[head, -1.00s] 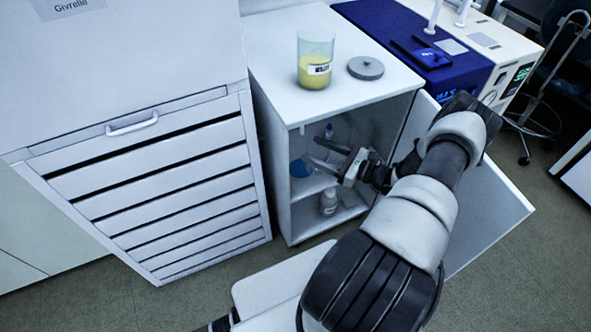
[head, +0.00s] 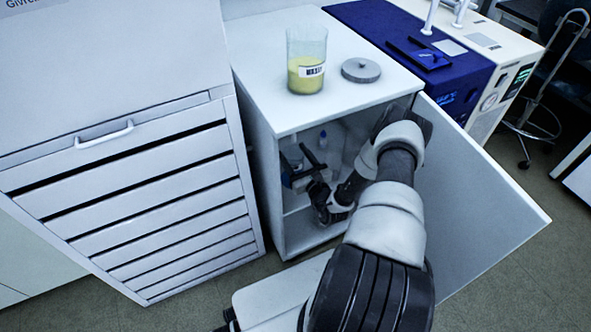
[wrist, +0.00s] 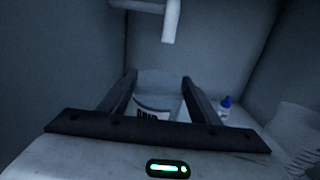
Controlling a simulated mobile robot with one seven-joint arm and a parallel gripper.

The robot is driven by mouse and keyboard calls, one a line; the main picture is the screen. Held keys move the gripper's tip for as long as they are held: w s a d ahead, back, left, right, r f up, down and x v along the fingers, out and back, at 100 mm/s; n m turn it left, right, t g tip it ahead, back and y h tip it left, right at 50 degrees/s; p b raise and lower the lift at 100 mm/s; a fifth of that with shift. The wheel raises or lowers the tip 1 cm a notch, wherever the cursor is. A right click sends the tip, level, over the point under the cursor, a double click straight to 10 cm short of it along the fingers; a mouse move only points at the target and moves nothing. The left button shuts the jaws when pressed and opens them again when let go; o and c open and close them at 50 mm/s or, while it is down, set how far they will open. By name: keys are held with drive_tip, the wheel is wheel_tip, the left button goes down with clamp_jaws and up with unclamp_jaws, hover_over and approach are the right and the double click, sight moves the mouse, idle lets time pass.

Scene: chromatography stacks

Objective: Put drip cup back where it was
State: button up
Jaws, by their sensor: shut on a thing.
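The drip cup (wrist: 158,84) is a pale, clear-walled cup with a dark-lettered label. In the wrist view it sits between the two dark fingers of my gripper (wrist: 159,82), which is shut on it. The gripper (head: 293,174) is inside the open white cabinet (head: 272,208), at its upper compartment, in the head view. There the cup is small and hard to make out. Its base is hidden, so I cannot tell whether it touches the shelf.
A white tap-like pipe (wrist: 168,18) hangs above the cup. A small blue-capped bottle (wrist: 225,107) stands to the right. The cabinet door (head: 480,195) is open on the right. On top stand a beaker of yellow material (head: 306,72) and a grey lid (head: 361,70).

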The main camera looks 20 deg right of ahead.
sight(290, 157)
drive_tip(key=shift+f+b, duration=0.75)
drive_tip(key=shift+f, duration=1.8)
drive_tip(key=shift+f, duration=0.15)
drive_tip(key=shift+f, duration=0.15)
drive_tip(key=o, duration=1.3)
drive_tip(key=shift+r, duration=0.4)
drive_tip(key=s+p, duration=0.1)
drive_tip(key=s, duration=0.5)
drive_tip(key=s+p, duration=0.1)
drive_tip(key=s, duration=0.5)
drive_tip(key=shift+d+f, duration=0.15)
drive_tip(key=shift+d, duration=0.05)
